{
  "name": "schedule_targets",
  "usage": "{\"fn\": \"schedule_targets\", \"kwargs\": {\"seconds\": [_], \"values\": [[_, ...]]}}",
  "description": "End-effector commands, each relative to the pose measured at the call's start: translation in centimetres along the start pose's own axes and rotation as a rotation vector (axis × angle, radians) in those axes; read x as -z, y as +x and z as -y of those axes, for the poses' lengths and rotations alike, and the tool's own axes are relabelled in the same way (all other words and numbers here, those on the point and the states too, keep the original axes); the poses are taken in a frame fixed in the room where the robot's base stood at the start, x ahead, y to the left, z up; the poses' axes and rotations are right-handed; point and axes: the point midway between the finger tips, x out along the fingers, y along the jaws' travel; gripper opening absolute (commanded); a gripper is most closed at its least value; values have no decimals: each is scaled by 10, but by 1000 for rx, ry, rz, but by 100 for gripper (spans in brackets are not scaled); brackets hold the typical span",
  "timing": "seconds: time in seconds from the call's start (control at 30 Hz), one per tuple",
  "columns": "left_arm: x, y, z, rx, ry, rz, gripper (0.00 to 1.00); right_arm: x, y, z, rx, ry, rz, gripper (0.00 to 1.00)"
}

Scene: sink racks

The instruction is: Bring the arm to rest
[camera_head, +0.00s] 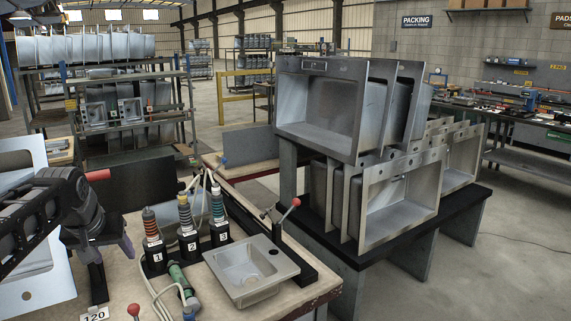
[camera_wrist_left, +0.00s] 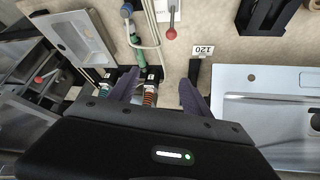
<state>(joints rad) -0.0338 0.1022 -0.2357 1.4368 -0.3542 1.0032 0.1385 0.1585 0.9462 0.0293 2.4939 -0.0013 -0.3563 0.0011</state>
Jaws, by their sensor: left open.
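My left gripper (camera_head: 112,248) is above the left part of the workbench in the head view, with my dark left arm coming in from the left edge. In the left wrist view the two purple fingers of this gripper (camera_wrist_left: 158,90) stand apart, with nothing held between them. Black numbered holders with coiled-grip tools (camera_head: 186,222) stand just right of the gripper in the head view. In the wrist view these tools (camera_wrist_left: 150,95) show partly behind the left finger. My right gripper is not in either view.
A small sink (camera_head: 250,270) lies on the bench (camera_head: 215,305) near its front right. A larger light sink (camera_head: 38,275) is at the left, partly behind my arm. A red-knobbed lever (camera_head: 287,212) stands at the bench's right side. Stacked sinks (camera_head: 320,105) fill a black-topped table beyond.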

Motion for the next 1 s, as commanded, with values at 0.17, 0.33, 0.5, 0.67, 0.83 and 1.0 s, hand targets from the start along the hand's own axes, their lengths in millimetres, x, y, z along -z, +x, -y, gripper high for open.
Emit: {"fn": "schedule_targets", "kwargs": {"seconds": [0.17, 0.33, 0.5, 0.67, 0.83, 1.0], "values": [[7, 23, -29, -61, 33, -80, 57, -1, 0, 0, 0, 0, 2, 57], [-6, 69, -71, -130, 73, -118, 57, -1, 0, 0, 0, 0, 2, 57], [-50, 134, -123, -210, 106, -115, 57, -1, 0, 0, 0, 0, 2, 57], [-138, 205, -176, -289, 118, -61, 57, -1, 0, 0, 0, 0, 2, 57], [-259, 256, -210, -341, 107, 42, 57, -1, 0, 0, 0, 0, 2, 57], [-393, 273, -223, -363, 87, 194, 57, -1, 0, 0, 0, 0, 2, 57]]}}
